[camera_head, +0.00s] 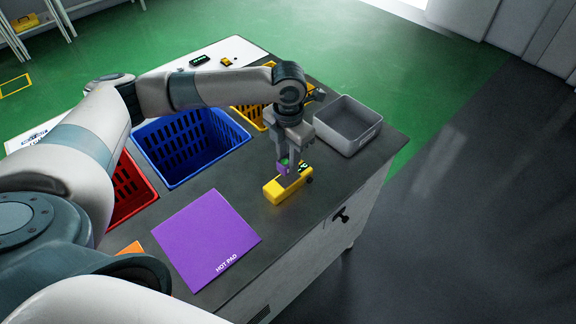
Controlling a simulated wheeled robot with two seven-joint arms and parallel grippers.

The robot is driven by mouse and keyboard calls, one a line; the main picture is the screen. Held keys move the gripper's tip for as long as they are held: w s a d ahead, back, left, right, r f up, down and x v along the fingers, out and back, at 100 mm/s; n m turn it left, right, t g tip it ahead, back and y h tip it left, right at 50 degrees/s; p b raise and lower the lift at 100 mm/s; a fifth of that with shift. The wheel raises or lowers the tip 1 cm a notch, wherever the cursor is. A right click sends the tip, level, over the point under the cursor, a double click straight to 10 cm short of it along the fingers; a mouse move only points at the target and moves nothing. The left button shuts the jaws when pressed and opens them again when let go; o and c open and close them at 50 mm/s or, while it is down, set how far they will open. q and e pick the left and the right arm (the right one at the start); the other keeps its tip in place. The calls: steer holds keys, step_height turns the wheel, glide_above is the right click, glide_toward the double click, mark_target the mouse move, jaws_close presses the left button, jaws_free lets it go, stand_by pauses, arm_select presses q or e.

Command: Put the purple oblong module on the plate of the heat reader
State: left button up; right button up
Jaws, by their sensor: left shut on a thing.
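My left gripper (286,166) points down over the right part of the dark worktop, shut on a small purple module (282,169). Its fingers hide most of the module, and a bit of green shows at its top. The yellow heat reader (274,194) stands on the worktop right below the gripper, with a small lit green display partly behind the fingers. The reader's plate is largely hidden by the gripper. I cannot tell whether the module touches the reader. My right gripper is not in view.
A grey bin (348,111) stands just right of the gripper. A blue crate (158,172), a red crate (146,197) and a yellow crate (246,112) are set into the worktop. A purple hot pad (205,238) lies at the front left. Bare worktop lies right of the pad.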

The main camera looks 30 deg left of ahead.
mark_target(288, 169)
arm_select(q)
steer(key=shift+f, duration=0.1)
step_height(288, 169, down, 3)
steer(key=shift+f+p, duration=0.15)
steer(key=shift+p, duration=0.8)
steer(key=shift+f, duration=0.3)
steer(key=o, duration=1.1)
steer(key=shift+f, duration=0.1)
steer(key=shift+r, duration=0.2)
step_height(288, 169, up, 11)
steer(key=b, duration=0.4)
steer(key=shift+f, duration=0.15)
steer(key=shift+r, duration=0.6)
